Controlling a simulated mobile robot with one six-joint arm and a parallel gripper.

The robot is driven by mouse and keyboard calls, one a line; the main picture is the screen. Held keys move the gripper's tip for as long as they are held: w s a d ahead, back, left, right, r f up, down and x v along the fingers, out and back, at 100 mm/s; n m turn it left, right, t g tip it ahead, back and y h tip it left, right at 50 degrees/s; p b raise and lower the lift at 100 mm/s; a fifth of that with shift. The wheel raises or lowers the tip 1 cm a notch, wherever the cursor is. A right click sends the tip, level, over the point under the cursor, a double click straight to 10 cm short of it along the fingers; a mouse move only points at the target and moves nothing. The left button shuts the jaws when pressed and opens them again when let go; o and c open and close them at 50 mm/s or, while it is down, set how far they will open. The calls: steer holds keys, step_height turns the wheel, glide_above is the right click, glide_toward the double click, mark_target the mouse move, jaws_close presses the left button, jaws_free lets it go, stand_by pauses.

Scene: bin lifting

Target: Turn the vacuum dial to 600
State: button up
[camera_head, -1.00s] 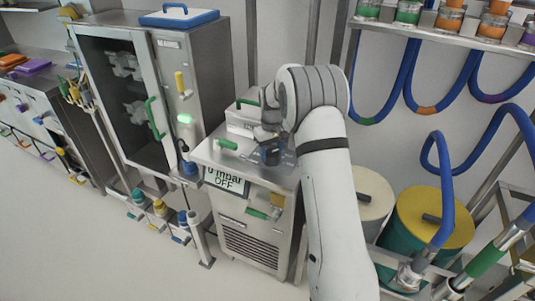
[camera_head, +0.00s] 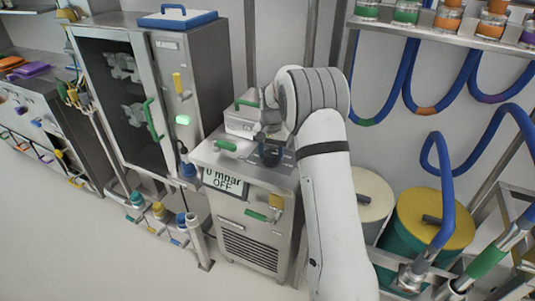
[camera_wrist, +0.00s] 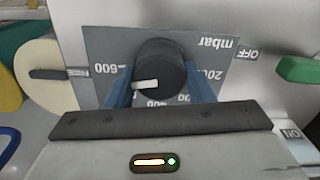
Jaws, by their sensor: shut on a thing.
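The vacuum dial is a round black knob (camera_wrist: 165,62) with a white pointer, on a grey plate (camera_wrist: 105,48) marked mbar. In the wrist view the pointer aims left and slightly down, toward the 600 mark (camera_wrist: 120,67) at left. The 200 mark is at right, and the 400 mark below is partly covered. My gripper (camera_wrist: 160,90) has one blue finger on each side of the knob and is shut on it. In the head view my gripper (camera_head: 271,150) is at the unit's top. The display (camera_head: 225,181) below reads 0 mbar OFF.
A green handle (camera_wrist: 297,70) and an OFF label (camera_wrist: 247,53) lie right of the dial plate in the wrist view. A glass-door cabinet (camera_head: 125,90) stands left of the unit. A yellow-lidded drum (camera_head: 435,215) and blue hoses (camera_head: 447,180) are at right.

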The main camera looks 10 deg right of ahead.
mark_target(271, 153)
steer(key=shift+s+f+m, duration=0.15)
steer(key=shift+m, duration=0.15)
steer(key=o, duration=1)
steer(key=shift+r, duration=0.25)
step_height(271, 153, up, 7)
steer(key=shift+f, duration=0.1)
steer(key=shift+r, duration=0.4)
